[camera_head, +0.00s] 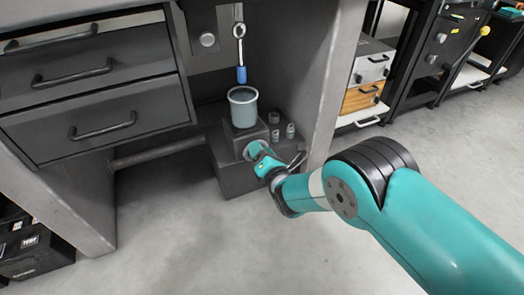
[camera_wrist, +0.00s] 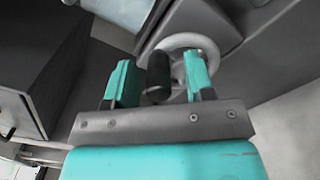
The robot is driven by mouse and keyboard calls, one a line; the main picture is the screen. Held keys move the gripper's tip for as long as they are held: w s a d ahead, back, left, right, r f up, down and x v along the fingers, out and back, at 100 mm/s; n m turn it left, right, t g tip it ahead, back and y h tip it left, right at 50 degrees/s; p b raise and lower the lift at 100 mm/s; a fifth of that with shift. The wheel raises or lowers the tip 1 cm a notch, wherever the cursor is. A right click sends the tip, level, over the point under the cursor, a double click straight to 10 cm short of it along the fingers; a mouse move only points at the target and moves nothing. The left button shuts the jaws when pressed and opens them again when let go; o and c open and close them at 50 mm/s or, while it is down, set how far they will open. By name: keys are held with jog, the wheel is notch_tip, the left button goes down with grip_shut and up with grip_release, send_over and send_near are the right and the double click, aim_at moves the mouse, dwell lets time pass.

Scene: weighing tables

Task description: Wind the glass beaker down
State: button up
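The glass beaker (camera_head: 243,110) stands upright on a dark stand (camera_head: 232,177) below the table. A blue cylinder (camera_head: 241,75) hangs from a metal hook just above the beaker's rim. A pale round handwheel (camera_head: 249,149) is on the stand's front. It also shows in the wrist view (camera_wrist: 178,41), with a black crank knob (camera_wrist: 158,77). My gripper (camera_wrist: 160,82) has one finger on each side of the knob, with visible gaps, so it is open around it. In the head view my gripper (camera_head: 262,160) is at the handwheel, its fingertips partly hidden.
Several small metal weights (camera_head: 290,131) stand on the stand, right of the beaker. A drawer cabinet (camera_head: 90,85) is at left and a grey table leg (camera_head: 325,90) close at right. Boxes (camera_head: 363,96) lie beyond it. The floor in front is clear.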

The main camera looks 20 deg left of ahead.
jog(key=shift+r, duration=0.1)
jog(key=p+v, duration=1.7)
jog(key=p, duration=0.1)
jog(key=shift+s, duration=0.2)
jog(key=shift+d, duration=0.15)
